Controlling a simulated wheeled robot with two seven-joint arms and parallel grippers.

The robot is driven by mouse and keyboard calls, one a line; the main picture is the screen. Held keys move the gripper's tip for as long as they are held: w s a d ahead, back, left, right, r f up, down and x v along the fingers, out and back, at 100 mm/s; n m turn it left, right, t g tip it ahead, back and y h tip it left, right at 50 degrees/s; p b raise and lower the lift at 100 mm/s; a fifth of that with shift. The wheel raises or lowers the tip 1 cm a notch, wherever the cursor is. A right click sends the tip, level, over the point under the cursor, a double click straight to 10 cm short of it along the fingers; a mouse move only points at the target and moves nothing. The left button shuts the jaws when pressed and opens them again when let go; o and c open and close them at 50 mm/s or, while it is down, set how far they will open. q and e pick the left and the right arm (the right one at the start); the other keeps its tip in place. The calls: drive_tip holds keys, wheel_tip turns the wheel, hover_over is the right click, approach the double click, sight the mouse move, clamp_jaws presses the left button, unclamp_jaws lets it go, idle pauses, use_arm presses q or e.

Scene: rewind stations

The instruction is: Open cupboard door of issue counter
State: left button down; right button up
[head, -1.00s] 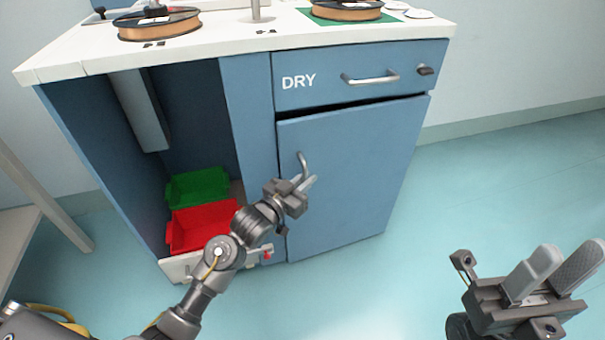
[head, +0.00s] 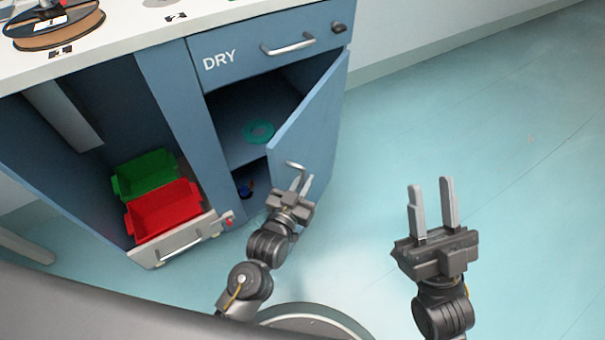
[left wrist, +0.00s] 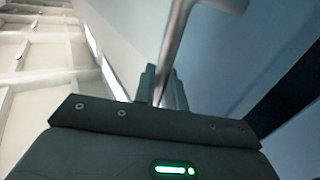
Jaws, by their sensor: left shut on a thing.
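The blue cupboard door (head: 312,130) of the issue counter (head: 180,110) stands part open, swung out from its hinge side on the right. Its bar handle (head: 296,165) is near the door's free left edge. My left gripper (head: 300,184) is shut on this handle; in the left wrist view the handle (left wrist: 176,45) runs down between the fingers (left wrist: 160,88). My right gripper (head: 432,205) is open and empty, held over the floor to the right.
The drawer marked DRY (head: 265,50) above the door is closed. An open bay at the left holds a green bin (head: 146,172) and a red bin (head: 163,208). A spool (head: 52,24) stands on the white countertop. The floor (head: 500,150) right of the door is clear.

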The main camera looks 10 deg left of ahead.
use_arm(q)
drive_tip(key=shift+d, duration=0.15)
drive_tip(key=c, duration=1.5)
unclamp_jaws()
